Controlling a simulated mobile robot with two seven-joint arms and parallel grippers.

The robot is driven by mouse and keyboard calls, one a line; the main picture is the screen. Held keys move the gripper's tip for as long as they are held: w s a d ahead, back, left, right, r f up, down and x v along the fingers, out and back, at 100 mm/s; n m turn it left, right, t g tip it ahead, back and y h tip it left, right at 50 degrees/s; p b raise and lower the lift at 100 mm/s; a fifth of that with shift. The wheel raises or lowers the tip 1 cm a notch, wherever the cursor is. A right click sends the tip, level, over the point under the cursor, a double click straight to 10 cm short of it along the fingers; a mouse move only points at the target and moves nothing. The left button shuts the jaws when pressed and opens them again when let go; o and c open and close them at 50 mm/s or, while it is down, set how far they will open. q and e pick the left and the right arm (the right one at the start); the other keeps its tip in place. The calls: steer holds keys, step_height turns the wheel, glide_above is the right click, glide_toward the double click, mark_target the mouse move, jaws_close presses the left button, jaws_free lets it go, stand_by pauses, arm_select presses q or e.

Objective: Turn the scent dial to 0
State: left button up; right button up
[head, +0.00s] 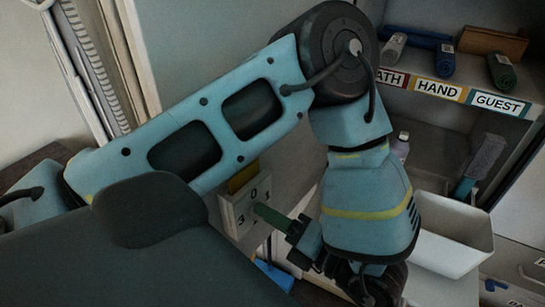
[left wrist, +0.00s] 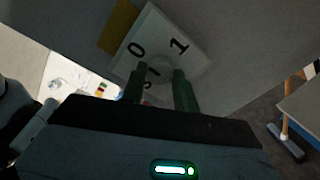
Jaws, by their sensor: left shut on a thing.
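The scent dial's white square plate (head: 232,216) is on a grey panel in the middle of the head view. It shows the numbers 0, 1 and 3, partly covered. In the left wrist view the plate (left wrist: 192,60) shows 0 and 1 clearly, with further marks between my fingers. My left gripper (head: 262,211) reaches the plate from the right. In the left wrist view my left gripper (left wrist: 157,74) has its two dark green fingers on either side of the pale dial knob (left wrist: 154,69), shut on it. The knob's pointing direction cannot be made out. My right gripper is not in view.
A yellow patch (head: 243,176) adjoins the plate. Shelves on the right hold rolled towels (head: 445,60) above the labels HAND and GUEST. A white bin (head: 452,235) and a grey brush (head: 484,155) are lower right. My left arm crosses the middle.

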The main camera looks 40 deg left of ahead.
arm_select(q)
steer(key=shift+n, duration=0.3)
steer(key=o, duration=1)
